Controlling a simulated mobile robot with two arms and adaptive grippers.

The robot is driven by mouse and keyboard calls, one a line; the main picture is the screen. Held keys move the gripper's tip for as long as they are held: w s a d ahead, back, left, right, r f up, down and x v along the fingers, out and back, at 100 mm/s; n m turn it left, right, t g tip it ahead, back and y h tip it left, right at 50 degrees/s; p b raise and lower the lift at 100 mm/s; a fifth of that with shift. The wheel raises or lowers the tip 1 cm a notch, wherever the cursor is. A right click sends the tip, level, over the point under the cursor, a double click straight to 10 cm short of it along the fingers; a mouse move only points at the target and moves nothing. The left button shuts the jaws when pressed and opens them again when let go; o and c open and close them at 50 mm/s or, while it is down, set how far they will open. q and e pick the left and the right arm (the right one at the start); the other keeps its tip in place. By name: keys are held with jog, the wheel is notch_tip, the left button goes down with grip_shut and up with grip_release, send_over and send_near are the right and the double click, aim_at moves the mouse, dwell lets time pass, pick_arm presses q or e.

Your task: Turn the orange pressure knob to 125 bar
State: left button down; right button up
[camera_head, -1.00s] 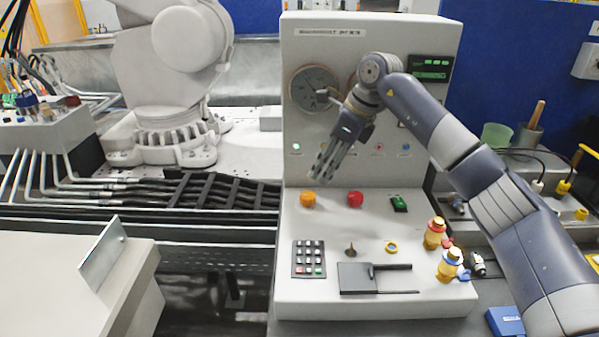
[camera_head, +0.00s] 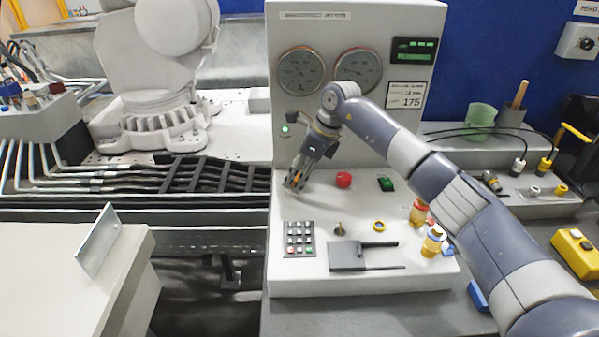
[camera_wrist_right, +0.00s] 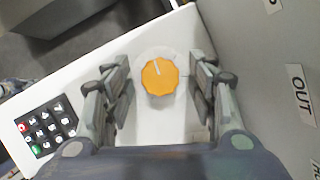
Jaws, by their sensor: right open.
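The orange knob (camera_wrist_right: 160,77) shows in the right wrist view as a scalloped round knob with a white mark near its upper edge. It stands on the white console (camera_head: 400,278). My right gripper (camera_head: 292,188) is over the console's left part, pointing down, and largely hides the knob in the head view. In the wrist view its open fingers (camera_wrist_right: 158,90) are on either side of the knob, with visible gaps. Two round gauges, left (camera_head: 302,70) and right (camera_head: 358,72), sit on the upright panel; their readings are too small to tell. My left gripper is not in view.
A red knob (camera_head: 344,180) and a green switch (camera_head: 386,184) are right of my gripper. A keypad (camera_head: 300,238) lies in front. A sign reading 175 (camera_head: 405,95) is below the green display (camera_head: 414,50). Yellow fittings (camera_head: 432,241) stand at the console's right.

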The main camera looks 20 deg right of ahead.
jog(key=c, duration=1)
jog(key=shift+c, duration=0.2)
jog(key=shift+m, duration=0.4)
jog(key=shift+m+t+h, duration=0.4)
jog(key=shift+m, duration=0.5)
jog(key=m+b, duration=0.1)
jog(key=m, duration=0.1)
jog(key=shift+a+m+t+h, duration=0.15)
jog(key=shift+m+t+h, duration=0.15)
jog(key=shift+t+h, duration=0.1)
jog(key=m+h+b, duration=0.1)
jog(key=m, duration=0.2)
jog(key=shift+s+a, duration=0.1)
jog(key=shift+m+h+b, duration=0.7)
jog(key=shift+m+b, duration=0.05)
jog(key=shift+m, duration=0.95)
